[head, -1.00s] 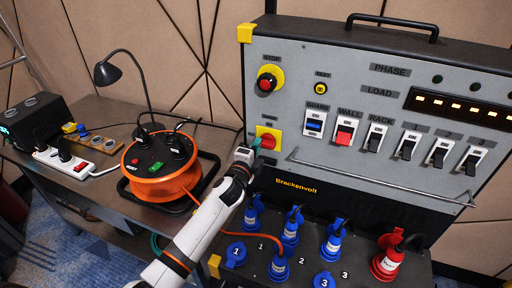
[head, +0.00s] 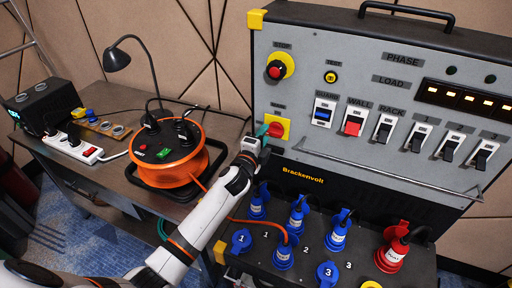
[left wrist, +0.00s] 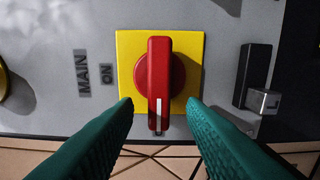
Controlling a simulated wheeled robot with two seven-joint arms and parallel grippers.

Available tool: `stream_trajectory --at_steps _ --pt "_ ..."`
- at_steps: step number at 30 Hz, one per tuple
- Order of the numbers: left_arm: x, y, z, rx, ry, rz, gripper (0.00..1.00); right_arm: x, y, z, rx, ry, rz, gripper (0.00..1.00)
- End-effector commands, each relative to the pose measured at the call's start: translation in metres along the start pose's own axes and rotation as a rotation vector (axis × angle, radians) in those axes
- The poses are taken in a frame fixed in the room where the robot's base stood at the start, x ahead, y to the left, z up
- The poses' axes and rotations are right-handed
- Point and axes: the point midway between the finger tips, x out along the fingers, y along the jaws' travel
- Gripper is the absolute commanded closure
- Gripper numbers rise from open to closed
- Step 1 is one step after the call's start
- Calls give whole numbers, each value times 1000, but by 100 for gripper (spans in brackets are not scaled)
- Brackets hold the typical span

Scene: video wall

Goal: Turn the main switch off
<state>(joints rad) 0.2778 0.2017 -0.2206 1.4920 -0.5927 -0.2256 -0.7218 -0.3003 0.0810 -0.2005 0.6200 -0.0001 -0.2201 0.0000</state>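The main switch (head: 279,129) is a red rotary handle on a yellow plate on the grey panel. In the left wrist view the handle (left wrist: 159,80) stands upright in the picture, which is sideways on the panel. Its white mark points to the bottom of that picture, not at the ON label (left wrist: 107,73) on the left. My left gripper (head: 264,133) is at the switch with green fingers. In the left wrist view its fingertips (left wrist: 160,104) are apart, either side of the handle's lower end, with visible gaps. My right gripper is not in view.
A red stop button (head: 276,71) is above the switch. Several rocker switches (head: 353,123) and a metal rail (head: 385,164) are to its right. Below are blue plugs (head: 297,220). An orange cable reel (head: 170,170) stands on the desk at left.

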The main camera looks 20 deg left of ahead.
Motion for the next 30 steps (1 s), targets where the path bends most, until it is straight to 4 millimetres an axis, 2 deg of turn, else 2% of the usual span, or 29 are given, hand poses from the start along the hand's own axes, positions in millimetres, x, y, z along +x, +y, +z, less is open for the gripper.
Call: stream_trajectory --at_steps 12,16,21,30 --pt "-78 -3 0 -1 -2 -2 63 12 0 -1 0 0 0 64" --pt "-97 -3 0 -1 -1 -3 63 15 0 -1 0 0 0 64" --pt "-111 -2 0 -1 -1 -2 63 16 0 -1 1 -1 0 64" --pt "-113 -1 0 -1 -1 -2 63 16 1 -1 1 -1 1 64"
